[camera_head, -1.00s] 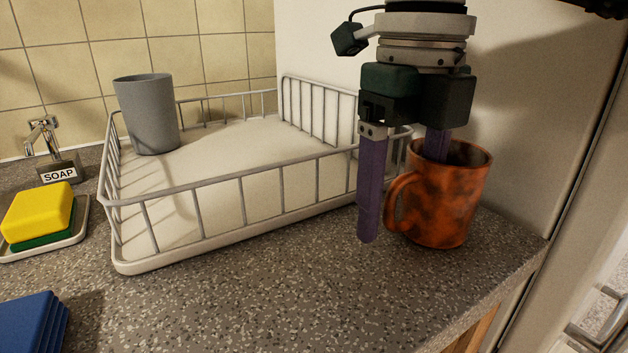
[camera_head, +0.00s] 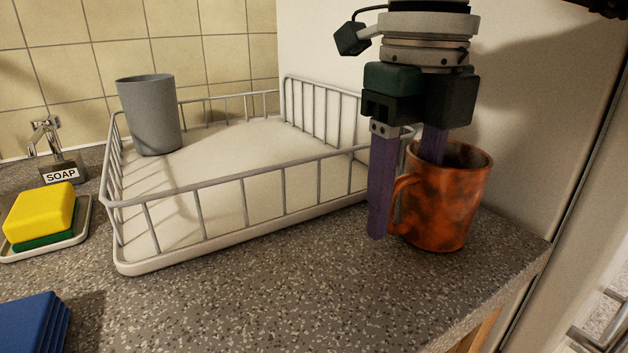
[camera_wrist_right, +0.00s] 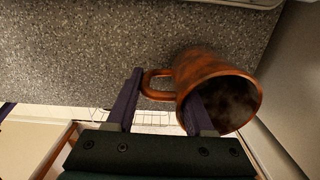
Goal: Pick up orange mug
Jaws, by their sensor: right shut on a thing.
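The orange mug (camera_head: 447,207) stands upright on the counter at the right, mottled with dark patches, its handle toward the left. My right gripper (camera_head: 405,195) points down at it, one purple finger inside the mug and the other outside by the handle. It is shut on the mug's wall at the handle side. In the right wrist view the mug (camera_wrist_right: 212,75) shows its dark opening, with one finger inside the rim and the other beside the handle. The inner fingertip is hidden in the head view. My left gripper is not in view.
A white wire dish rack (camera_head: 245,205) stands just left of the mug, with a grey cup (camera_head: 150,115) in it. A yellow sponge (camera_head: 40,210), a soap dispenser (camera_head: 62,172) and blue stacked items (camera_head: 32,325) are at the left. The cream wall panel (camera_head: 520,120) is close behind the mug.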

